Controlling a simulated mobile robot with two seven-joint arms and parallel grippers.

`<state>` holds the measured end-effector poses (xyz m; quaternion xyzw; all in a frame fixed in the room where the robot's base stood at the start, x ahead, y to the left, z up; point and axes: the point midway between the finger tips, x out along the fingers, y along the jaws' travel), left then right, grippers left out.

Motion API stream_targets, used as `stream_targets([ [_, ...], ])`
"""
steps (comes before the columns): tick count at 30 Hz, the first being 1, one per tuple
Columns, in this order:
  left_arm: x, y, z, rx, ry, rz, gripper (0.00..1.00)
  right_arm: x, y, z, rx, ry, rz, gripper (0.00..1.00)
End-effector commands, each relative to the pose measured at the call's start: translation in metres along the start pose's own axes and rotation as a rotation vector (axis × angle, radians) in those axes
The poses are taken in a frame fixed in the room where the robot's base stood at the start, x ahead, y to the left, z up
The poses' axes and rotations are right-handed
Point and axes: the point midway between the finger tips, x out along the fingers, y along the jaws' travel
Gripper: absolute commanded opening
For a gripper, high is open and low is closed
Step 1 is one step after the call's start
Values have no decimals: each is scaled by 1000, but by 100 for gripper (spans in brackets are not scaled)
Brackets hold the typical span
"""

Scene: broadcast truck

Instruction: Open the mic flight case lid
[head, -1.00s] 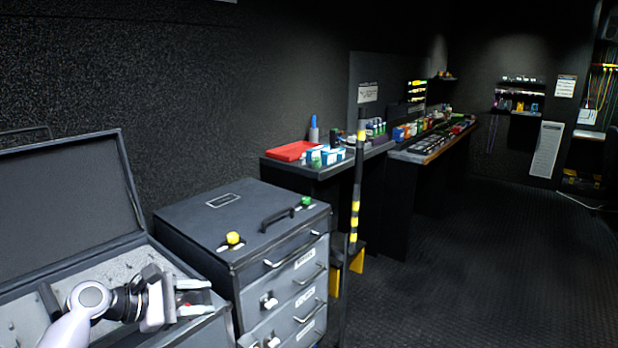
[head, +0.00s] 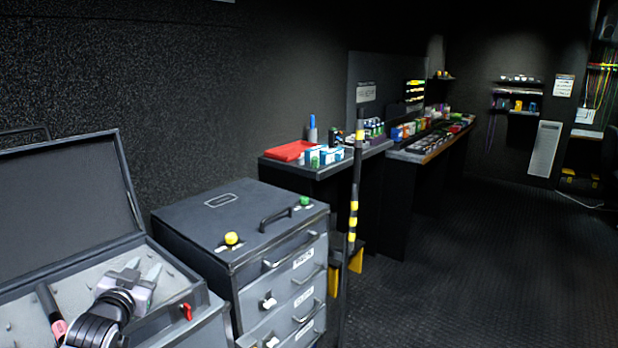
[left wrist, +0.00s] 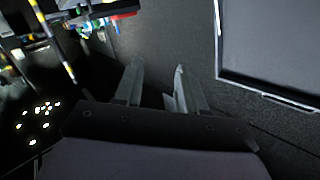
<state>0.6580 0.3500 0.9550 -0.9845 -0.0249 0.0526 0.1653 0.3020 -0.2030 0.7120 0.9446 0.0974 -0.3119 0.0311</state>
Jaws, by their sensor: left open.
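The flight case (head: 215,322) stands at the lower left of the head view with its lid (head: 60,205) raised and leaning back towards the wall. Its pale foam interior (head: 80,290) shows, with a dark microphone-like item with a pink band (head: 50,312) in it. A red latch (head: 186,311) is on the right part of the case. My left gripper (head: 143,272) is open and empty over the case interior, apart from the lid. In the left wrist view its fingers (left wrist: 155,88) are apart, and the lid (left wrist: 275,45) shows at the right. My right gripper is not in view.
A grey drawer cabinet (head: 185,215) with a yellow knob and a green knob on top stands right of the case. A black and yellow striped pole (head: 354,205) stands beside it. Benches with small items line the wall. The floor (head: 460,270) at right is clear.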

Motion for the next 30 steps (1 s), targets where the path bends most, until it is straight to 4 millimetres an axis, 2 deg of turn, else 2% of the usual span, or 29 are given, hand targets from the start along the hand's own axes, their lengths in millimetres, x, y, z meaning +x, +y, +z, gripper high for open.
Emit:
stream_targets([
  [1,-11,14,17,-5,-20,21,40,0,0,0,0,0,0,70],
  [5,-42,51,60,-21,-79,80,40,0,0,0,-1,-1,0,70],
  [8,-74,81,95,-38,-130,127,40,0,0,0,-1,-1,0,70],
  [15,-167,143,163,-96,-260,231,40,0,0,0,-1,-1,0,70],
  [19,-222,170,190,-136,-333,277,40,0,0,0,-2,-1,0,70],
  [24,-289,193,210,-186,-420,320,40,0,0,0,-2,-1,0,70],
  [27,-316,201,216,-208,-455,334,40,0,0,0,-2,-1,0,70],
  [30,-333,205,218,-222,-477,341,40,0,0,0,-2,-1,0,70],
])
